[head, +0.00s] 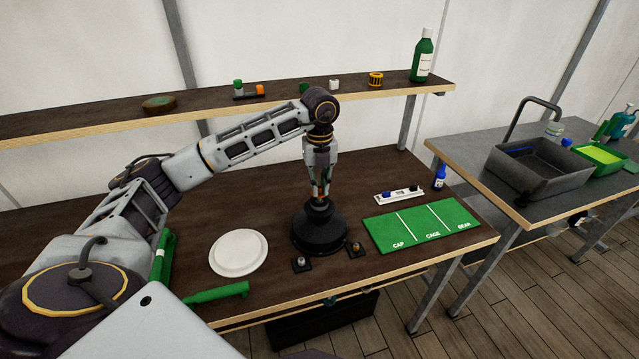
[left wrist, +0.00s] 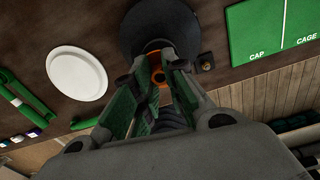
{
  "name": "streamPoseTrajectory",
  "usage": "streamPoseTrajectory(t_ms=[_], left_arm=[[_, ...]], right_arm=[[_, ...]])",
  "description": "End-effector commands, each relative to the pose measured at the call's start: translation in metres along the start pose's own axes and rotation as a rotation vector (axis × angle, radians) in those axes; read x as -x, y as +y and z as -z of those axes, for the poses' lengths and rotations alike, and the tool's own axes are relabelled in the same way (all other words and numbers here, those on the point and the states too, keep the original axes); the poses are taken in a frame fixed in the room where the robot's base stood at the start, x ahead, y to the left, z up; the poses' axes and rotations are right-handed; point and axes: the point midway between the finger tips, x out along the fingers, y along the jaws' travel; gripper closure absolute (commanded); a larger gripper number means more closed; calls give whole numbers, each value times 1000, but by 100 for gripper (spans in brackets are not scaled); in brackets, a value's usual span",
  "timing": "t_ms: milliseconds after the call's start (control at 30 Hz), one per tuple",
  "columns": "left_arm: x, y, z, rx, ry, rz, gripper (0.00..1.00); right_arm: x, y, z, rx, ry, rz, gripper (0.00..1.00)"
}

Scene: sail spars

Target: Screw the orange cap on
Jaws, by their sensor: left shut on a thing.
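My left gripper (head: 319,192) points straight down over the black domed stand (head: 319,234) on the brown bench. In the left wrist view, the left gripper (left wrist: 157,82) has its fingers closed around an orange ring-shaped cap (left wrist: 157,71), with the black stand (left wrist: 150,22) right behind it. The cap is at the top of the stand. The fingers hide much of it, and I cannot tell whether it is seated on a thread. My right gripper is not in view.
A white plate (head: 239,253) lies left of the stand. Two small black holders (head: 301,265) (head: 355,248) sit in front. A green mat (head: 423,226) marked CAP, CAGE and GEAR, a white level (head: 399,195) and a blue bottle (head: 440,178) are at the right. A shelf (head: 200,113) runs behind.

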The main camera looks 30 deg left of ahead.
Motion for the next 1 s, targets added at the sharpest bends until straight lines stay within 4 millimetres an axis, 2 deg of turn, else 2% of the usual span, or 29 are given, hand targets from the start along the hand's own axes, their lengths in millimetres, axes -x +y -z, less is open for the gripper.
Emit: streamPoseTrajectory(t_ms=[567,1000], left_arm=[[0,0,0,0,0,0,100],[-7,0,0,0,0,0,100]], right_arm=[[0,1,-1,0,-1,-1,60],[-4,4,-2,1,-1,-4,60]])
